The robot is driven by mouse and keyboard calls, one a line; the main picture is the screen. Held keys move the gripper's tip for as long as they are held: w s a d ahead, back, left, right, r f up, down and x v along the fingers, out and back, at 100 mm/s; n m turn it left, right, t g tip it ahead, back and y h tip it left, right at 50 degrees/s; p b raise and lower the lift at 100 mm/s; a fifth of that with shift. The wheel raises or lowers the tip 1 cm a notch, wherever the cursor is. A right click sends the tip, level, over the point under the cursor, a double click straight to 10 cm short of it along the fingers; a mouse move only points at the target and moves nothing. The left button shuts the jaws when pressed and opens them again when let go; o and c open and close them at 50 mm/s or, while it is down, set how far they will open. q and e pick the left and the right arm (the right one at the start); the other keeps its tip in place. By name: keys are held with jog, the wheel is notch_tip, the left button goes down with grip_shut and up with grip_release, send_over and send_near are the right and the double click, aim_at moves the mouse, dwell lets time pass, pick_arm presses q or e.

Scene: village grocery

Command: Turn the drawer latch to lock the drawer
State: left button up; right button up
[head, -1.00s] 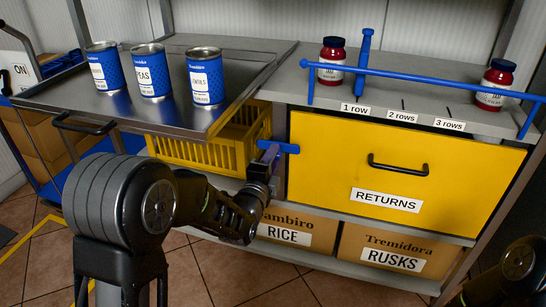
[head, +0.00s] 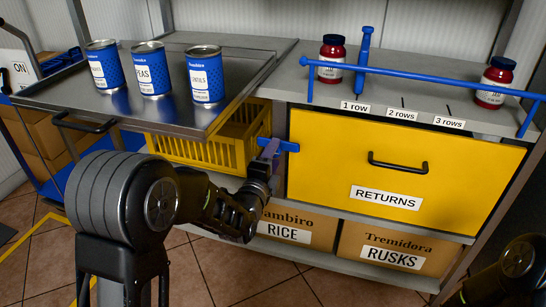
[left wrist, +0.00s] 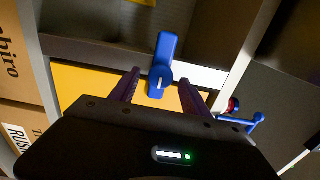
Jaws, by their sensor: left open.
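The yellow RETURNS drawer (head: 325,165) is shut, with a black handle (head: 398,163) on its front. The blue latch (head: 290,146) is at the drawer's upper left edge; in the head view its visible arm lies roughly level, and part of it is hidden by my gripper. In the left wrist view the latch (left wrist: 162,62) shows with its round hub between the finger lines. My left gripper (head: 270,150) is open at the latch, its fingers (left wrist: 156,88) on either side of the hub; contact cannot be told. My right gripper is not in view; only a dark arm part shows at lower right.
A metal tray (head: 130,109) with several blue cans stands at the left, above a yellow crate (head: 190,150). A blue rail (head: 430,81) and two red jars are on the counter. RICE and RUSKS boxes (head: 395,247) sit below the drawer.

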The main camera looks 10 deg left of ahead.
pick_arm(q)
jog(key=shift+s, duration=0.15)
jog(key=s+p, duration=0.2)
jog(key=s, duration=0.5)
jog(key=shift+s+a, duration=0.25)
jog(key=shift+n, duration=0.3)
